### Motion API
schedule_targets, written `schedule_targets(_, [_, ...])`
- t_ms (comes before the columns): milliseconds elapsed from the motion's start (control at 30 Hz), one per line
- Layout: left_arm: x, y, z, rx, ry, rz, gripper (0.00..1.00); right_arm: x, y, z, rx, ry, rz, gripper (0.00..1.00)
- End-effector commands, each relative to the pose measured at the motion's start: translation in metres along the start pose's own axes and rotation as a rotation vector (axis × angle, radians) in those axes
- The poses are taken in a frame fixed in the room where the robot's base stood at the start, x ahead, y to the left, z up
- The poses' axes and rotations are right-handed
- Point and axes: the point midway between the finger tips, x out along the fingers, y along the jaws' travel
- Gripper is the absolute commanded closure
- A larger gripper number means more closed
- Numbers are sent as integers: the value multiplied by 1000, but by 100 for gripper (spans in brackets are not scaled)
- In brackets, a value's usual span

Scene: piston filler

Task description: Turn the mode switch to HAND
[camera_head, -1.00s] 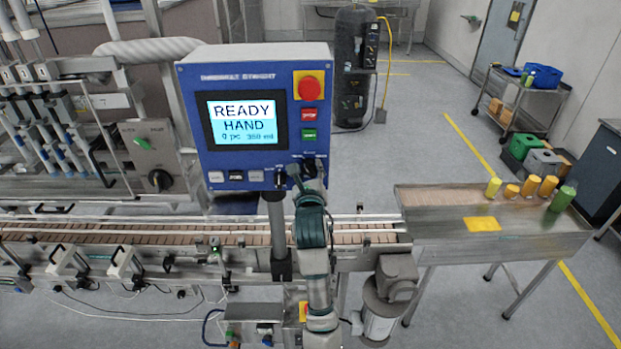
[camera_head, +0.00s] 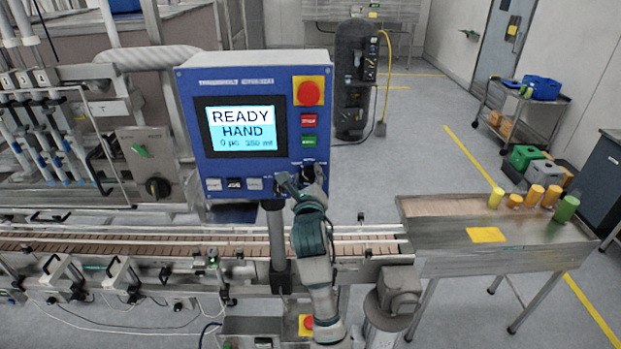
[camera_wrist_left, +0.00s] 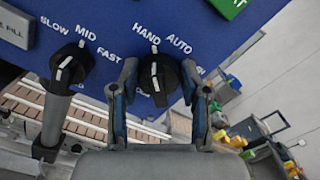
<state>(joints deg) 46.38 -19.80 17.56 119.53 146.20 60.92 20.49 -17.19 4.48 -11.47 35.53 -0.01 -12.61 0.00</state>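The mode switch (camera_wrist_left: 157,75) is a black round knob on the blue panel, with HAND and AUTO printed above it in the left wrist view. Its white mark points up towards HAND. It also shows low on the panel's right side in the head view (camera_head: 309,169). My left gripper (camera_wrist_left: 159,68) is open, with one finger on each side of the knob and what look like narrow gaps to it. The gripper also shows in front of the panel in the head view (camera_head: 302,180). The panel's screen (camera_head: 241,129) reads READY HAND. My right gripper is not in view.
A speed knob (camera_wrist_left: 70,65) marked SLOW, MID, FAST sits left of the switch. A red stop button (camera_head: 309,93) and red and green push buttons are above. The conveyor (camera_head: 130,245) runs below, and a steel table (camera_head: 440,207) with several coloured containers stands right.

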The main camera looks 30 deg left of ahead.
Motion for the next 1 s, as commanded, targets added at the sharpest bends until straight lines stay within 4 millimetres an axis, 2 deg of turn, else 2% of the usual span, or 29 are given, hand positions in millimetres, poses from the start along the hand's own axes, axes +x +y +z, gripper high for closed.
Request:
schedule_targets(33, [0, -1, 1, -1, -1, -1, 38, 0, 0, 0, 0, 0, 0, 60])
schedule_targets(67, [0, 0, 1, 0, 0, -1, 32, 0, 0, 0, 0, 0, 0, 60])
schedule_targets(400, [0, 0, -4, 3, 8, 3, 32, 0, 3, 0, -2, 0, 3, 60])
schedule_targets(467, [-7, 0, -4, 2, 8, 1, 32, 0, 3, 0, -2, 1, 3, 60])
schedule_targets(800, [-63, 0, -3, 4, 4, 2, 32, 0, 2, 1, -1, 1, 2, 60])
schedule_targets(1000, [-74, 0, -3, 2, 5, 2, 32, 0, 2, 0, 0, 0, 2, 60])
